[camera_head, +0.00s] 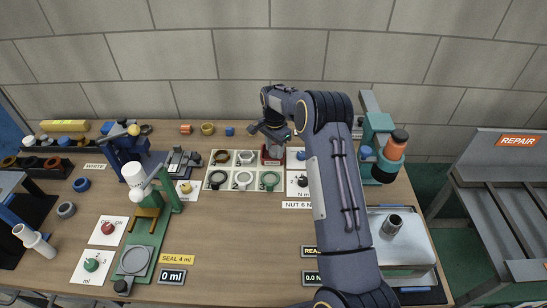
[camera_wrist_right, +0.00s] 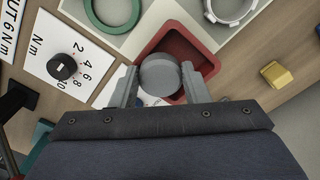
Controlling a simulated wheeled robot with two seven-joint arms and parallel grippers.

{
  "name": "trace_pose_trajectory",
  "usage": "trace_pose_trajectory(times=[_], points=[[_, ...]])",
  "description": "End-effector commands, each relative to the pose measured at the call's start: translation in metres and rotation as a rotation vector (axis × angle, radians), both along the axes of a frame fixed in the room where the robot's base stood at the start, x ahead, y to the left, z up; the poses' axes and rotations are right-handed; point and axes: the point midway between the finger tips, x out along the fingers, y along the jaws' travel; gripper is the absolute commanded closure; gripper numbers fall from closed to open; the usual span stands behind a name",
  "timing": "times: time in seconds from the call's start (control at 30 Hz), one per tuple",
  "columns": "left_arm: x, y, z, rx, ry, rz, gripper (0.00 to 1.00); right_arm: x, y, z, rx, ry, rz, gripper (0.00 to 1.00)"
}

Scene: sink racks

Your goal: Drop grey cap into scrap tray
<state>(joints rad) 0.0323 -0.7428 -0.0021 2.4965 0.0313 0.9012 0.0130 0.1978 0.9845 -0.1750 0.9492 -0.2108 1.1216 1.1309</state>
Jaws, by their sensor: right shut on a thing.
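The grey cap (camera_wrist_right: 160,76) is a short round cylinder held between the two fingers of my right gripper (camera_wrist_right: 160,84) in the right wrist view. A small red tray (camera_wrist_right: 206,60) shows just behind and below the cap in that view. In the head view my right gripper (camera_head: 274,142) points down over the red tray (camera_head: 265,159) at the back middle of the table. The gripper and arm hide part of the tray in the head view. How high the cap is above the tray is hard to tell. My left gripper is not in view.
A pale board (camera_head: 230,184) with several rings lies left of the red tray. A dial card (camera_wrist_right: 66,68) lies beside the tray. A green press (camera_head: 376,140) stands to the right, a blue fixture (camera_head: 124,146) to the left. The front middle of the table is clear.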

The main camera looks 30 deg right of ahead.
Motion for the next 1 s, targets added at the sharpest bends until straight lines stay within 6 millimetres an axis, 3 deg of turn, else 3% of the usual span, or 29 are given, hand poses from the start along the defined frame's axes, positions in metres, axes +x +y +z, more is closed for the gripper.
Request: trace_pose_trajectory(times=[0.07, 0.1, 0.27, 0.67, 1.0], points=[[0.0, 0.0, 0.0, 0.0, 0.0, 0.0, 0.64, 0.0, 0.0, 0.0, 0.0, 0.0, 0.0, 0.8], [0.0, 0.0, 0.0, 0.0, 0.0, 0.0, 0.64, 0.0, 0.0, 0.0, 0.0, 0.0, 0.0, 0.54], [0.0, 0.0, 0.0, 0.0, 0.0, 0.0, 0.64, 0.0, 0.0, 0.0, 0.0, 0.0, 0.0, 0.34], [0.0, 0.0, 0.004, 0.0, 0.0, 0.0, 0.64, 0.0, 0.0, 0.007, 0.0, 0.0, 0.0, 0.33], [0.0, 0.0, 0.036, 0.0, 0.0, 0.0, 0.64, 0.001, 0.0, 0.061, -0.001, -0.002, 0.002, 0.33]])
